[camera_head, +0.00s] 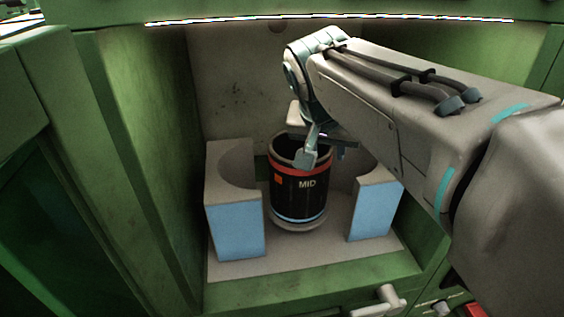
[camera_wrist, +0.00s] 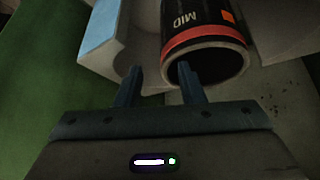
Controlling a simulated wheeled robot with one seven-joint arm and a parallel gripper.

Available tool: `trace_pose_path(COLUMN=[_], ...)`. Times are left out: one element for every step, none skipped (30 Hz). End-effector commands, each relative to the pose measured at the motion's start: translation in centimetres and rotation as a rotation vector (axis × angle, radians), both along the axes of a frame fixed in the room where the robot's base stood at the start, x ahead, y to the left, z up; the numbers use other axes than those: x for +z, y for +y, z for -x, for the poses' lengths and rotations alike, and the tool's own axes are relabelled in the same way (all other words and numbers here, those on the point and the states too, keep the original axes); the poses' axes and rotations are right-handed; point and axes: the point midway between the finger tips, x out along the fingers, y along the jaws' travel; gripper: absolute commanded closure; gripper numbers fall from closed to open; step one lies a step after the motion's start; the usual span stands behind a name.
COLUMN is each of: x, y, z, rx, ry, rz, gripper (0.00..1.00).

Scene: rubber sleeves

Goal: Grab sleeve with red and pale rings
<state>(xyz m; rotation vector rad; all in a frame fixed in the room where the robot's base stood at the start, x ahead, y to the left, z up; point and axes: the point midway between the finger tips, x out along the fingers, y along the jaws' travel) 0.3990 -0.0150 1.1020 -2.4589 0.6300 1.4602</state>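The sleeve (camera_head: 298,200) is a black upright cylinder with a red ring near its open top, a pale blue ring near its base, an orange-red square and the label MID. It stands on a round base between two cradle blocks. In the wrist view the sleeve (camera_wrist: 196,32) appears upside down, its mouth toward my gripper. My gripper (camera_wrist: 160,71) is open at the sleeve's rim. One fingertip overlaps the dark mouth and the other shows outside the wall. I cannot tell whether either touches. In the head view my gripper (camera_head: 326,152) partly hides the rim.
Pale cradle blocks with blue faces stand to the left (camera_head: 235,228) and right (camera_head: 375,210) of the sleeve. Green cabinet walls (camera_head: 150,150) enclose the bay closely. A grey handle (camera_head: 378,302) is at the lower front.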

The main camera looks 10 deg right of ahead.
Motion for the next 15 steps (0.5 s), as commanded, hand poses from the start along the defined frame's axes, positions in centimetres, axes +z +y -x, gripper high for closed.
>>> trace_pose_path(x=[-0.1,0.2,0.6,0.8,0.9,0.8,0.6,0.3,-0.2,-0.7,-1.1,-1.8,-2.2,-2.6,-3.1], y=[-0.1,-0.1,-0.2,-0.2,-0.3,-0.4,-0.6,-0.7,-0.9,-1.1,-1.3,-1.5,-1.7,-1.9,-2.0], z=[-0.7,-1.0,-1.2,-1.4,-1.6,-1.8,-2.0,-2.2,-2.5,-2.8,-3.0,-3.4,-3.6,-3.8,-4.1], rx=[-0.031,-0.049,-0.068,-0.081,-0.091,-0.099,-0.104,-0.107,-0.109,-0.108,-0.108,-0.108,-0.108,-0.108,-0.109], ry=[-0.024,-0.037,-0.05,-0.058,-0.062,-0.067,-0.069,-0.07,-0.069,-0.07,-0.069,-0.069,-0.068,-0.069,-0.069], rz=[0.003,0.003,0.003,0.004,0.004,0.004,0.003,0.003,0.003,0.003,0.004,0.004,0.004,0.004,0.003], gripper=[0.65,0.65,0.65,0.65,0.65,0.65,0.65,0.65,0.65,0.65,0.65,0.65,0.65,0.65,0.65])
